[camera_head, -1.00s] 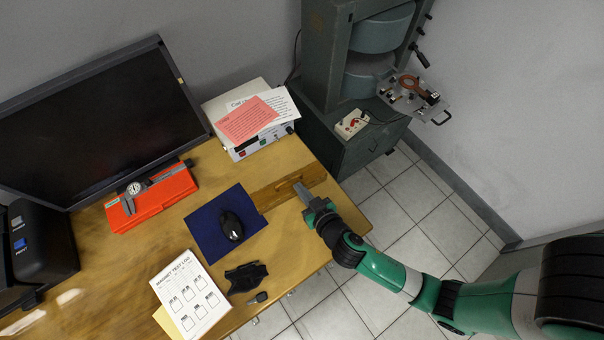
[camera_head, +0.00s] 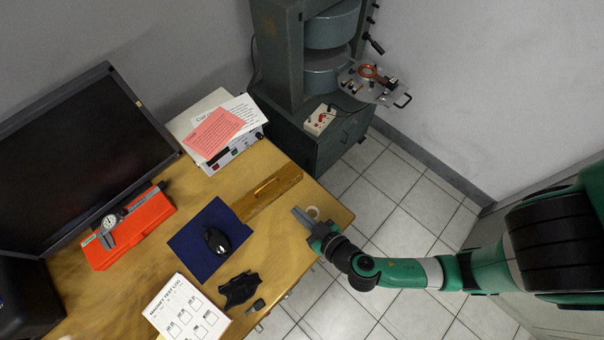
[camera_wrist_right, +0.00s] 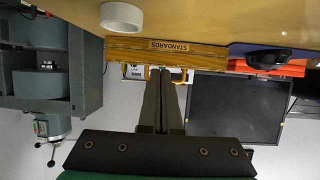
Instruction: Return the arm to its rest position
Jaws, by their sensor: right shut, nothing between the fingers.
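My right arm comes in from the right side of the head view in green and white. Its right gripper (camera_head: 298,214) is shut and empty over the right front part of the wooden desk (camera_head: 275,245). In the right wrist view the two fingers of the right gripper (camera_wrist_right: 170,75) lie together with nothing between them. A small pale ring (camera_head: 313,212) lies on the desk beside the fingertips. It also shows in the right wrist view as a white ring (camera_wrist_right: 122,17), apart from the fingers. My left gripper is not in view.
A wooden standards box (camera_head: 270,190) lies near the fingers. A blue mat with a mouse (camera_head: 216,240), an orange case (camera_head: 130,232), a monitor (camera_head: 85,160) and a test log (camera_head: 186,312) are on the desk. The grey magnet stand (camera_head: 325,70) is behind; tiled floor (camera_head: 400,235) is right.

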